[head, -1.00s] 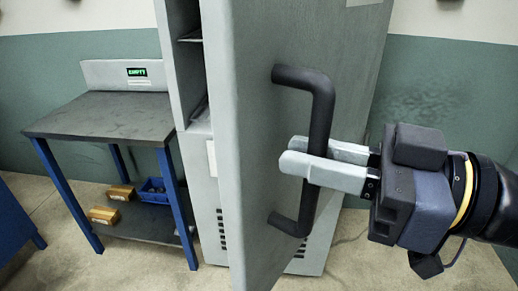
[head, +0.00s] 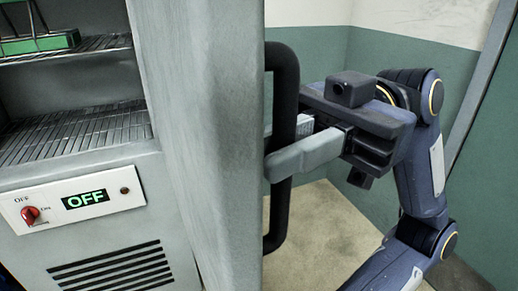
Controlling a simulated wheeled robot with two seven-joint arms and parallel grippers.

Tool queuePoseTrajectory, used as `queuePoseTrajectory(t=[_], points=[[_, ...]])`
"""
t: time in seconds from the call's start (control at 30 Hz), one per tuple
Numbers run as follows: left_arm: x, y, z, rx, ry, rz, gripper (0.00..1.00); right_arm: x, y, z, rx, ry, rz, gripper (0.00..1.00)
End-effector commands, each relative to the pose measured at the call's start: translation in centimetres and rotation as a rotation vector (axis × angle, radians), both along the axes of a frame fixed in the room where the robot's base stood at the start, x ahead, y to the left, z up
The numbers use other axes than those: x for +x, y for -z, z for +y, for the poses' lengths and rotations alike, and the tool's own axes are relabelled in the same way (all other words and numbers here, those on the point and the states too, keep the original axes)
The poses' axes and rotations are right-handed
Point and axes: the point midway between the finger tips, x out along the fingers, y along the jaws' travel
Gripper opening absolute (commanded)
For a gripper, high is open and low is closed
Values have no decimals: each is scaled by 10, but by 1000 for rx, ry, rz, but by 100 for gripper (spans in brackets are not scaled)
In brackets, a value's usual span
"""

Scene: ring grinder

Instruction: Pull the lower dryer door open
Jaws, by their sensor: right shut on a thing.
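The grey dryer door (head: 190,150) stands swung open, seen nearly edge-on in the middle of the head view. Its black bar handle (head: 286,85) is on the door's right side. My right gripper (head: 280,150) is shut on the handle, one finger in front of the bar and the other partly hidden behind it. The dryer's inside shows at the left, with wire racks (head: 80,135) and a green thing (head: 40,42) on the upper rack. My left gripper is out of view.
Below the opening is a white panel (head: 110,207) with a red knob (head: 32,215) and a display (head: 85,199) reading OFF. Slatted vents (head: 112,272) sit under it. A green and white wall stands behind my right arm; some floor (head: 320,230) is bare.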

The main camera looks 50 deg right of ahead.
Motion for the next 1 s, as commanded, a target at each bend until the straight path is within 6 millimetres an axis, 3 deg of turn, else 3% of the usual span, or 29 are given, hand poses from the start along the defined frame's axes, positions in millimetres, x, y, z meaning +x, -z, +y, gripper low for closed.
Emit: queuePoseTrajectory(t=[0.4,0.43,0.57,0.87,1.0], points=[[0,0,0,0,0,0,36,-1,-2,-1,4,-2,-1,0],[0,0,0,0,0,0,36,-1,-2,-1,4,-2,-1,20],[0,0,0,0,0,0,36,-1,-1,-1,3,-2,0,35],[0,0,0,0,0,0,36,-1,-1,-4,3,-2,0,35],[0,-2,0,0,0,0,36,-5,-2,-21,5,-1,0,35]])
